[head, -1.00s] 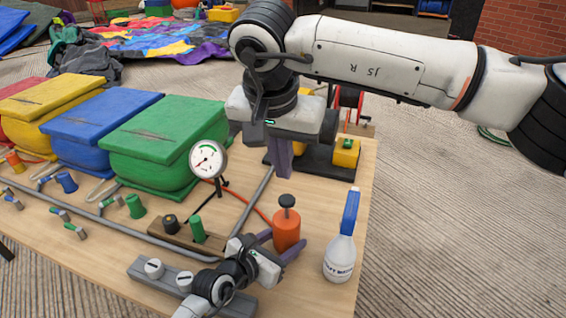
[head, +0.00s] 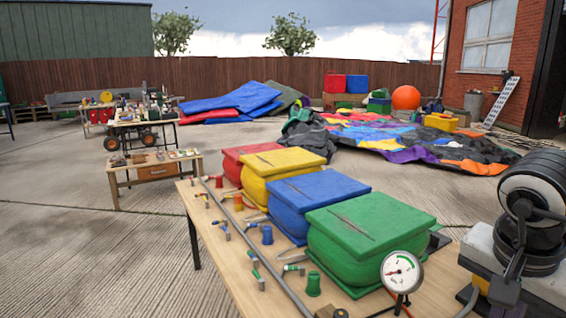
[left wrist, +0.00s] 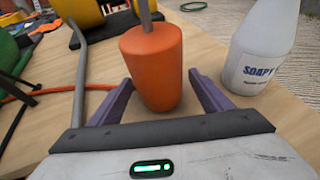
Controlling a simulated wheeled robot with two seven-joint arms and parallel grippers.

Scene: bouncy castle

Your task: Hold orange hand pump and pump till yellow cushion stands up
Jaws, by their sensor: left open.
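The orange hand pump (left wrist: 152,70) stands upright on the table in the left wrist view, its grey rod rising out of frame. My left gripper (left wrist: 158,80) is open, with one purple finger on each side of the pump's lower body. Contact cannot be told. The yellow cushion (head: 283,167) lies in the row between the red and blue cushions in the head view, its top fairly flat.
A white soapy-water bottle (left wrist: 260,50) stands right of the pump. The green cushion (head: 370,235) and a round gauge (head: 402,272) are at the near end of the table. The blue cushion (head: 318,197) and red cushion (head: 235,157) flank the yellow one.

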